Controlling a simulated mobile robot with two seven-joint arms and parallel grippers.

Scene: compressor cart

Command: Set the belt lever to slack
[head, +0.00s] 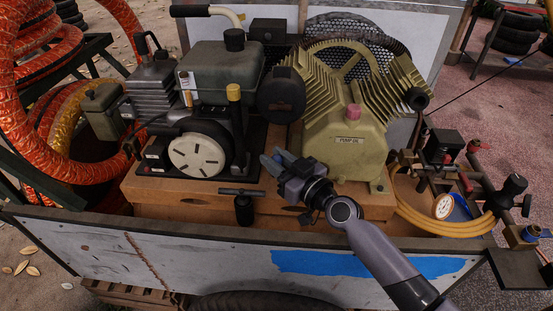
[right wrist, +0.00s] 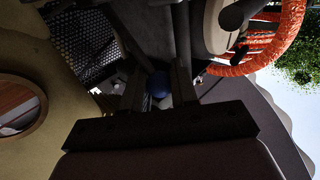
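A round blue knob (right wrist: 160,85), which looks like the end of the belt lever, shows in the right wrist view between the two fingers of my right gripper (right wrist: 158,92). The lever's shaft and its setting are hidden or too dark to tell. In the head view my right gripper (head: 273,162) reaches in from the lower right, its fingers between the engine and the pump. The fingers look apart, one on each side of the knob, with no clear contact. My left gripper is not in view.
The engine (head: 197,155) stands left of the fingers and the olive pump (head: 345,145) right. A black T-handled part (head: 243,208) stands in front on the wooden deck (head: 165,190). The cart's front wall (head: 110,248) lies nearer. Orange hose (head: 85,165) coils at left.

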